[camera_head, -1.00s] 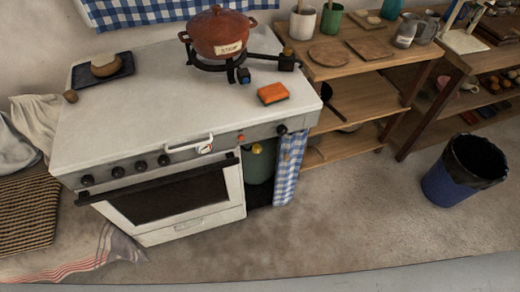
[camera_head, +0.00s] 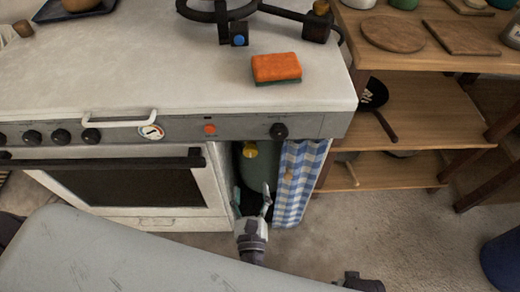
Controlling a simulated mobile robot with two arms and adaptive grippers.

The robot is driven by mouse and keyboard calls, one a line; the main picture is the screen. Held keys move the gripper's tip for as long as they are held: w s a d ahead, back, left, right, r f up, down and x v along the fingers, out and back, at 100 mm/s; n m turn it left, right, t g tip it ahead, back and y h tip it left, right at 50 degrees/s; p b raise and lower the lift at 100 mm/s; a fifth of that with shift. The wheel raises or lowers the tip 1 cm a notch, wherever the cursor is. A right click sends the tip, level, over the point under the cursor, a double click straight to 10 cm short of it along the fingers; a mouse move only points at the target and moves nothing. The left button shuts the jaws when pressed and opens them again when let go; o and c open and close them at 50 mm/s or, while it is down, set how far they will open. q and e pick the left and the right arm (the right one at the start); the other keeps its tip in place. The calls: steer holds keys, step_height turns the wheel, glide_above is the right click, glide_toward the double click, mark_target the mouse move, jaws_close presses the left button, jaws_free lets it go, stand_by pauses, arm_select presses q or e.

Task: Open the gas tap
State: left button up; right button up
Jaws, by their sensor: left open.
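A green gas cylinder (camera_head: 262,172) stands in the open compartment at the right end of the white stove. Its yellow tap (camera_head: 250,150) shows near the top of the compartment, under the control panel. A blue and white checked curtain (camera_head: 296,185) hangs at the right side of the opening and hides part of the cylinder. My left gripper (camera_head: 252,200) is open and empty, in front of the opening, below the tap in the picture and apart from it. My right gripper is not visible.
The stove (camera_head: 150,80) has an oven door with a dark handle bar (camera_head: 110,162) left of the opening. An orange sponge (camera_head: 276,67) lies on top. A wooden shelf (camera_head: 400,125) stands to the right, and a blue bin (camera_head: 503,262) on the floor.

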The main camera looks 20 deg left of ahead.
mark_target(250, 155)
arm_select(q)
steer(key=x, duration=1.2)
steer(key=shift+a, duration=0.1)
steer(key=shift+w+a, duration=0.15)
steer(key=shift+w, duration=0.45)
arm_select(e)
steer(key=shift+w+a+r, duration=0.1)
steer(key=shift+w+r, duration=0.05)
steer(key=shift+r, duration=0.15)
arm_select(q)
steer(key=c, duration=1.1)
steer(key=shift+f, duration=0.1)
steer(key=shift+c, duration=0.2)
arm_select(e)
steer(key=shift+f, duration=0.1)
